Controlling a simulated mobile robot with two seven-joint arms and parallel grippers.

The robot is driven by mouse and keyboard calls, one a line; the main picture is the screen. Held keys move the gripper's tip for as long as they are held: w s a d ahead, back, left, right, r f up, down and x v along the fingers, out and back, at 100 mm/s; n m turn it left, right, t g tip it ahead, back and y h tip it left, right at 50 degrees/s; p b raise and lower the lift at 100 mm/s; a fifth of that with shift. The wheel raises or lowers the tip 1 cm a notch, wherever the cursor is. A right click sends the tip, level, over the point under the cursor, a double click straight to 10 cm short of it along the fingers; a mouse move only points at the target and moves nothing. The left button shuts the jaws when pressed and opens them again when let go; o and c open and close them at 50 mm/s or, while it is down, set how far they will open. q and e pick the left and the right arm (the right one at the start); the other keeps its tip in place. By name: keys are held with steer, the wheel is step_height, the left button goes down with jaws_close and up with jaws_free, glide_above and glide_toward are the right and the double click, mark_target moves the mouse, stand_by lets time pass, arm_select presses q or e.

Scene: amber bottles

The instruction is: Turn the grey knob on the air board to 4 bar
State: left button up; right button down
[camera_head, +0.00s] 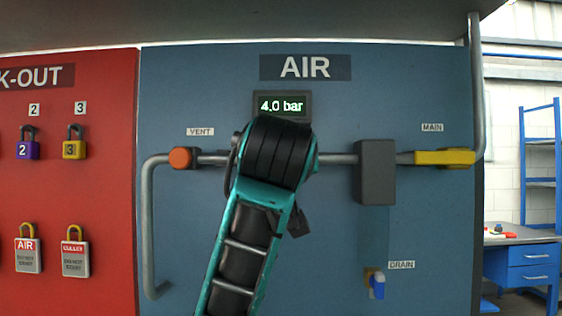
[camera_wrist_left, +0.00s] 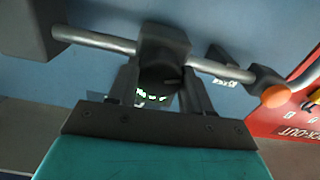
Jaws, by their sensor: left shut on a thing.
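The blue air board (camera_head: 400,90) fills the middle of the head view. Its display (camera_head: 282,105) reads 4.0 bar. My left arm rises from below in front of the board and hides the knob and my gripper in the head view. In the left wrist view, the dark grey knob (camera_wrist_left: 158,76) sits below a grey regulator body (camera_wrist_left: 165,42) on the pipe. My left gripper (camera_wrist_left: 162,85) has one finger on each side of the knob and is shut on it. The knob's markings cannot be made out. My right gripper is not in view.
An orange vent knob (camera_head: 181,158) is left of my arm. A grey block (camera_head: 375,172), a yellow main handle (camera_head: 444,158) and a blue drain handle (camera_head: 377,285) are to the right. The red lock-out board (camera_head: 105,200) with padlocks and tags adjoins on the left.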

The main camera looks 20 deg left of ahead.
arm_select(q)
steer(key=shift+n, duration=1)
steer(key=shift+r, duration=0.1)
steer(key=o, duration=1)
steer(key=shift+o, duration=0.2)
steer(key=b+v, duration=0.1)
steer(key=v, duration=1.2)
steer(key=shift+b, duration=0.4)
